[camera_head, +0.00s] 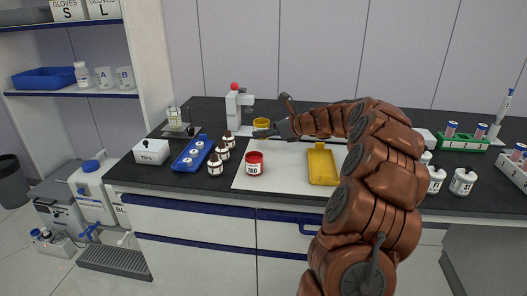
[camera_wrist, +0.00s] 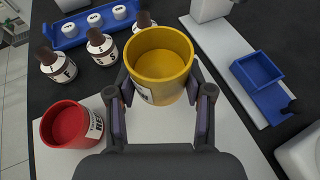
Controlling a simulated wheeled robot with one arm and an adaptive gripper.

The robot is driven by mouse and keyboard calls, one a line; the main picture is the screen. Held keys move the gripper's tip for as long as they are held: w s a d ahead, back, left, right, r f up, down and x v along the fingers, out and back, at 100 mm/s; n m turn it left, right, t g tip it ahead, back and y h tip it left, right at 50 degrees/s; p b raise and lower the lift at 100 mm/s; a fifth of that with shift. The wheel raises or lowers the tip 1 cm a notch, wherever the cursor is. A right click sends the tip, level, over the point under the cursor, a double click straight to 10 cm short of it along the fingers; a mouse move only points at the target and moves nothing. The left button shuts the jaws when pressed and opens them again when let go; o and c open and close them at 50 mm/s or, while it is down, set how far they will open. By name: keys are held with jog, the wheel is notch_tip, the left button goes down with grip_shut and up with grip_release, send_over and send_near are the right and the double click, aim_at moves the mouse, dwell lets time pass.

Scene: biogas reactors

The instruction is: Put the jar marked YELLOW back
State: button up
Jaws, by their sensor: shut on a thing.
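My gripper (camera_wrist: 160,92) is shut on the open yellow jar (camera_wrist: 158,60), with one finger on each side of it. The jar looks empty inside, and its white label is partly turned away. In the head view the yellow jar (camera_head: 261,123) is at the tip of my outstretched gripper (camera_head: 268,131), near the far edge of the white mat (camera_head: 283,181). Whether it touches the surface I cannot tell. A red jar (camera_head: 254,164) with a white label stands on the mat nearer the front; it also shows in the wrist view (camera_wrist: 70,124), left of my gripper.
A yellow tray (camera_head: 322,166) lies on the mat at right. Several brown-capped bottles (camera_head: 222,151) and a blue rack (camera_head: 193,154) stand at left. White jars (camera_head: 463,182) stand at right.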

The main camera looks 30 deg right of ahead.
aim_at(264, 153)
jog(key=shift+f+b, duration=0.35)
jog(key=shift+f, duration=2.5)
jog(key=shift+f, duration=0.1)
jog(key=o, duration=1.3)
jog(key=shift+c, duration=0.2)
jog(key=p+v, duration=0.1)
jog(key=v, duration=1.1)
jog(key=shift+a, duration=0.15)
